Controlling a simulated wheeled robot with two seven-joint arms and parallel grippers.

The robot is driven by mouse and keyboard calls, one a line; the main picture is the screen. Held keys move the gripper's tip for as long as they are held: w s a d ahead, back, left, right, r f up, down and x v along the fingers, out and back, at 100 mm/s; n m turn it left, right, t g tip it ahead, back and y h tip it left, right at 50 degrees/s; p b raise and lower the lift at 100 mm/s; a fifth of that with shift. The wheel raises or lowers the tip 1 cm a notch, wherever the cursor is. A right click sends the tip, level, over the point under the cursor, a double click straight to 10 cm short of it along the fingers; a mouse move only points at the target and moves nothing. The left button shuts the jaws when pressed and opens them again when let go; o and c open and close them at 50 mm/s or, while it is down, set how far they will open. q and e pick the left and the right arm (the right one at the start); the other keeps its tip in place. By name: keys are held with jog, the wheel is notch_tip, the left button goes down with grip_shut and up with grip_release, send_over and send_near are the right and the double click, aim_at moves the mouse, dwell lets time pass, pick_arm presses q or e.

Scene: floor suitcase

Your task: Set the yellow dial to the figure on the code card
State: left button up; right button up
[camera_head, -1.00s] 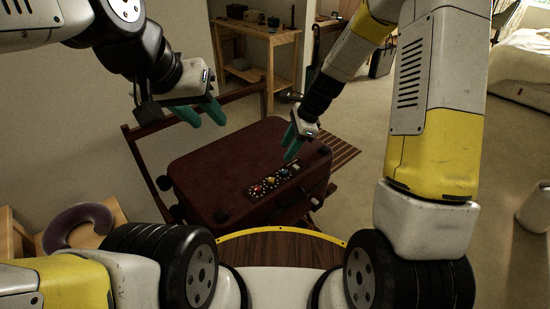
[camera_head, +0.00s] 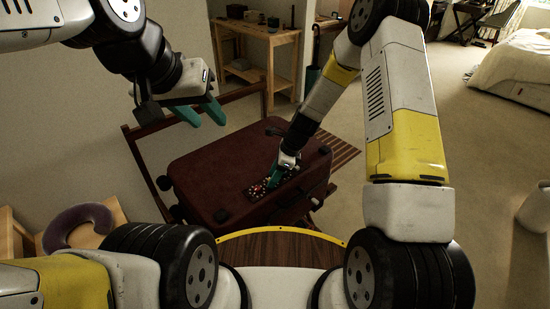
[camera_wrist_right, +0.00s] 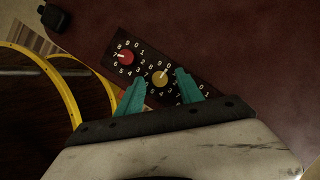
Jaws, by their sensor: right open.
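The yellow dial (camera_wrist_right: 160,80) sits on a dark panel (camera_wrist_right: 148,50) with white figures around it, set in the top of a maroon suitcase (camera_head: 205,165). Its light mark points to the upper right; I cannot read the exact figure. My right gripper (camera_wrist_right: 160,76) is open, with one teal finger on each side of the yellow dial; I cannot tell whether they touch it. In the head view this gripper (camera_head: 275,172) is low over the panel and hides the yellow dial. I cannot identify a code card.
A red dial (camera_wrist_right: 125,57) is beside the yellow one on the panel. More figures lie partly behind the right finger. The suitcase rests on a slatted wooden rack (camera_head: 343,155). A wooden shelf (camera_head: 257,30) stands behind.

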grip_shut()
jog(key=shift+n, duration=0.3)
jog(key=n, duration=0.1)
jog(key=n+g, duration=0.1)
jog(key=n, duration=0.1)
jog(key=n+g, duration=0.1)
jog(key=shift+w, duration=0.25)
jog(key=n, duration=0.3)
jog(key=n+g+h, duration=0.1)
jog(key=n, duration=0.2)
jog(key=shift+w+a+g+h, duration=0.2)
jog(key=shift+g+h, duration=0.1)
jog(key=n+h, duration=0.1)
jog(key=n, duration=0.1)
jog(key=n+g, duration=0.1)
jog(key=n, duration=0.2)
jog(key=shift+w+a+h, duration=0.1)
jog(key=shift+a+h, duration=0.1)
jog(key=shift+h, duration=0.2)
jog(key=n+h, duration=0.1)
jog(key=n, duration=0.1)
jog(key=n+h, duration=0.1)
jog(key=n, duration=0.2)
jog(key=shift+a, duration=0.2)
jog(key=shift+n, duration=0.5)
